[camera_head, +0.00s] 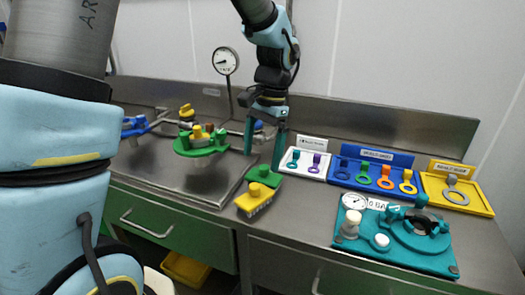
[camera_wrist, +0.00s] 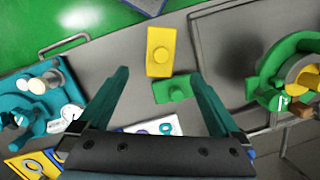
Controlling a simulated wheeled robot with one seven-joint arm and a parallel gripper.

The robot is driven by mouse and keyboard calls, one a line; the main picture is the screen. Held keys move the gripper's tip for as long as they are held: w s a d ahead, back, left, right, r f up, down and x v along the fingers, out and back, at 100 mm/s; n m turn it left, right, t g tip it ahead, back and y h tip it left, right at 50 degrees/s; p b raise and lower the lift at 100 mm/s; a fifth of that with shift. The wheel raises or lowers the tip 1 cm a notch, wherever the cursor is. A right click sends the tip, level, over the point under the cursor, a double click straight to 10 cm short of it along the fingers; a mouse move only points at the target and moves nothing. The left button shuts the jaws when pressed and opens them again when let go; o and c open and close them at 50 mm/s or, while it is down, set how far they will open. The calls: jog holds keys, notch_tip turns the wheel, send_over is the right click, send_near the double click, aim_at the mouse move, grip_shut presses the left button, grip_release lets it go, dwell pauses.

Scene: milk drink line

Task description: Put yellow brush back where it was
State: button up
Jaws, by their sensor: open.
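The yellow brush (camera_head: 257,196) lies on the steel counter, bristles down, near the front edge. It also shows in the wrist view (camera_wrist: 160,52) as a yellow block with a raised part on top. A similar green block (camera_head: 266,177) sits just behind it, also seen in the wrist view (camera_wrist: 173,88). My gripper (camera_head: 264,155) is open and empty, pointing down above the green block. In the wrist view, my gripper's fingertips (camera_wrist: 160,76) stand apart on either side of the two blocks, touching neither as far as I can tell.
Left is a recessed tray with a green ring fixture (camera_head: 201,147) and a blue valve (camera_head: 136,126). Right are a white tray (camera_head: 318,175), a blue tray (camera_head: 373,158), a yellow tray (camera_head: 484,207) and a teal plate with a gauge (camera_head: 398,261). Counter front of the white tray is clear.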

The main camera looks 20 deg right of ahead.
jog(key=shift+d+r, duration=0.1)
jog(key=shift+r, duration=0.65)
jog(key=a+f+n+t+h, duration=0.2)
jog(key=a+n, duration=0.9)
jog(key=a, duration=1.6)
jog(key=shift+w+a+f+n, duration=0.3)
jog(key=shift+f+n, duration=0.1)
jog(key=shift+f, duration=0.15)
